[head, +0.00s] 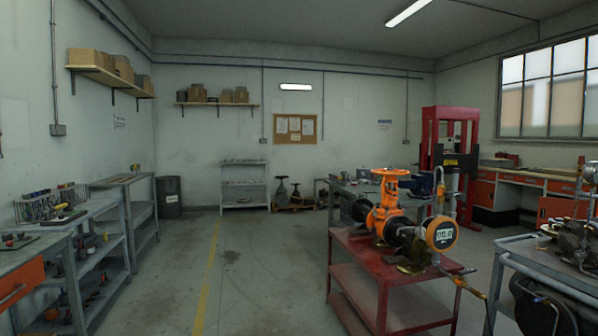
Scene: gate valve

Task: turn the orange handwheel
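The orange handwheel (391,172) sits on top of an orange gate valve (386,212), seen nearly edge-on. The valve lies along a dark pipe assembly on a red metal cart (395,258) right of centre. Neither of my grippers shows in the head view.
Open floor (260,275) with a yellow line lies left of the cart. Grey workbenches (75,245) with tools line the left wall. Another cart (530,262) with machinery stands close at the right. A red press or lift frame (450,150) stands behind the valve.

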